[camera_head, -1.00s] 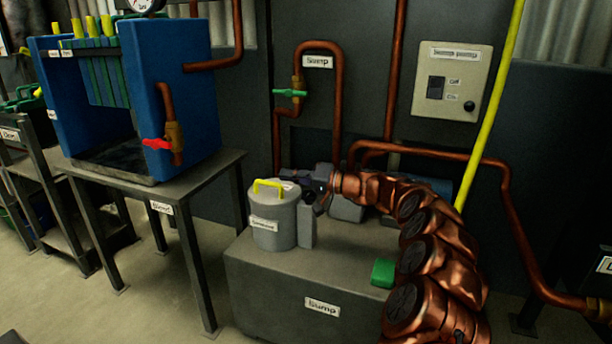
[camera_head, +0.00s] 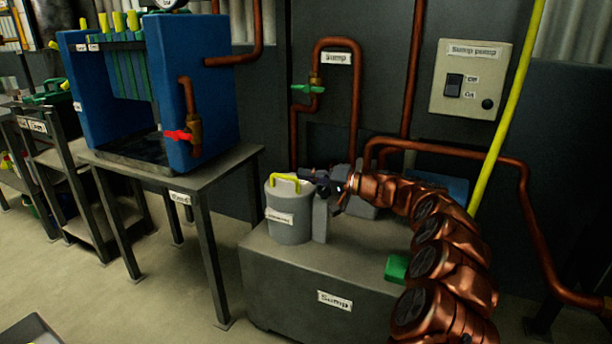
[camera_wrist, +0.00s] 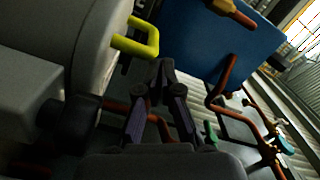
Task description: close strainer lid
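The grey strainer (camera_head: 288,221) is a labelled round pot standing on the sump tank. Its lid, with a yellow loop handle (camera_head: 284,177), is at the top; I cannot tell if it is fully seated. My gripper (camera_head: 312,176) is just right of the lid at about handle height. In the wrist view, the yellow handle (camera_wrist: 152,40) sticks out from the grey lid side, just beyond and left of my fingertips (camera_wrist: 166,70). The fingers converge with their tips together and nothing visible between them, apart from the handle.
The grey sump tank (camera_head: 325,275) carries a grey post (camera_head: 321,220) beside the strainer and a green block (camera_head: 397,268). Copper pipes (camera_head: 357,100) rise behind. A table (camera_head: 190,182) with a blue press (camera_head: 205,90) stands left. A switch box (camera_head: 471,80) is on the wall.

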